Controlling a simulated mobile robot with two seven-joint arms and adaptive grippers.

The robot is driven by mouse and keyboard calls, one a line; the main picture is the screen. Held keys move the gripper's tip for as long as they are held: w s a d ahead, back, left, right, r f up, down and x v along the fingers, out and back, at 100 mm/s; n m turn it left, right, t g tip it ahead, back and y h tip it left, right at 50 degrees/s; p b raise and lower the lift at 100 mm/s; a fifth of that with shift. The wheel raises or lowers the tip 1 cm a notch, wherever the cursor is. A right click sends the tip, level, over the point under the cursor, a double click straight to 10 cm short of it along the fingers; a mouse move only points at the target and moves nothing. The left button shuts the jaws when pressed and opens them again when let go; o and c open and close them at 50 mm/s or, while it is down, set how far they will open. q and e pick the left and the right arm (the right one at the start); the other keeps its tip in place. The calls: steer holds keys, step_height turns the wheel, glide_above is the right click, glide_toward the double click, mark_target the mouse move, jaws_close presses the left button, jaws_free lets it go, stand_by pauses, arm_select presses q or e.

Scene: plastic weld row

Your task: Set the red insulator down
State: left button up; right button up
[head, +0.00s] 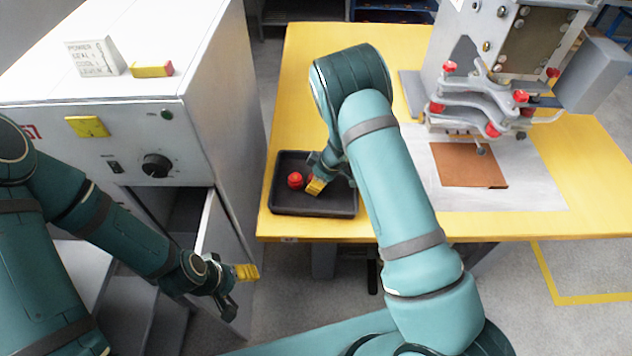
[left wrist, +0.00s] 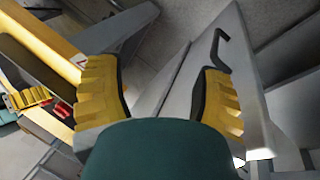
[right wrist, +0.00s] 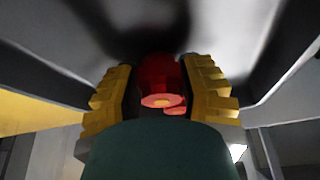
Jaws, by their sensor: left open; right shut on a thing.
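My right gripper (head: 316,184) is down in the black tray (head: 272,203) on the yellow table. In the right wrist view a red insulator (right wrist: 160,78) sits between the yellow fingers of my right gripper (right wrist: 163,98), which is shut on it. Another red piece (right wrist: 176,106) shows partly behind it. In the head view a red insulator (head: 295,180) stands in the tray just left of the right gripper. Whether the held one touches the tray floor is hidden. My left gripper (head: 246,272) is open and empty beside the grey cabinet; its spread fingers show in the left wrist view (left wrist: 166,92).
The grey cabinet (head: 222,110) stands left of the table, with its lower door (head: 222,240) open near my left gripper. A press with red knobs (head: 490,95) stands over a brown sheet (head: 465,165) at the right. The table's front right is clear.

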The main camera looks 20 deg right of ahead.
steer(key=shift+f, duration=0.15)
steer(key=shift+f+b, duration=0.2)
steer(key=shift+b, duration=0.1)
steer(key=o, duration=1.1)
steer(key=shift+r, duration=0.1)
steer(key=shift+r+p, duration=0.1)
steer(key=shift+p, duration=0.2)
steer(key=shift+d+r, duration=0.1)
steer(key=shift+r, duration=0.25)
steer(key=p+v, duration=0.1)
steer(key=v, duration=1)
steer(key=shift+s+d, duration=0.15)
steer(key=shift+s, duration=0.05)
steer(key=shift+r, duration=0.1)
